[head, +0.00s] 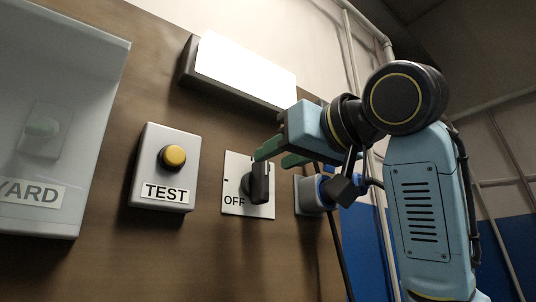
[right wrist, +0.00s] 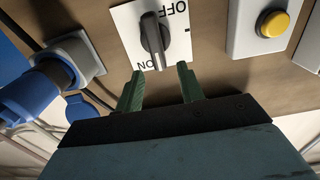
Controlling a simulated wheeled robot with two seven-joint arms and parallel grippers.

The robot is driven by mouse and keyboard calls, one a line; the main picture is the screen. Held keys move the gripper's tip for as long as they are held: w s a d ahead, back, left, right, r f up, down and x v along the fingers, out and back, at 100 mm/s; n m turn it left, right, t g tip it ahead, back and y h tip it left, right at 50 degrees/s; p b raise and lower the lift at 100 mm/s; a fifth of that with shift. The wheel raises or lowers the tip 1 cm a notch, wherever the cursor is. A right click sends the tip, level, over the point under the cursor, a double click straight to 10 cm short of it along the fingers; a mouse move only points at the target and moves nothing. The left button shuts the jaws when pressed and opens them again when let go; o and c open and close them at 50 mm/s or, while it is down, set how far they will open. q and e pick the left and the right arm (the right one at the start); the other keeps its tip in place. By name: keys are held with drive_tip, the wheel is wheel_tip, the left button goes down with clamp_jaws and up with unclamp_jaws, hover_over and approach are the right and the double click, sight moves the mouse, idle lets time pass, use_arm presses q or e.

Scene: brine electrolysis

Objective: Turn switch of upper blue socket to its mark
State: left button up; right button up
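A black rotary switch (head: 259,184) sits on a white plate with OFF printed at its lower left in the head view. In the right wrist view the switch (right wrist: 154,40) shows its handle nearly upright in the picture, with OFF and an upside-down ON beside it. My left gripper is not in view.
A grey box with a yellow TEST button (head: 174,156) is left of the switch. A clear cover (head: 75,90) is at the far left. A bright white panel (head: 245,70) is above. Cables hang near the socket.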

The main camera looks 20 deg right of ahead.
sight(266, 163)
drive_tip(key=shift+x, duration=1.8)
clamp_jaws()
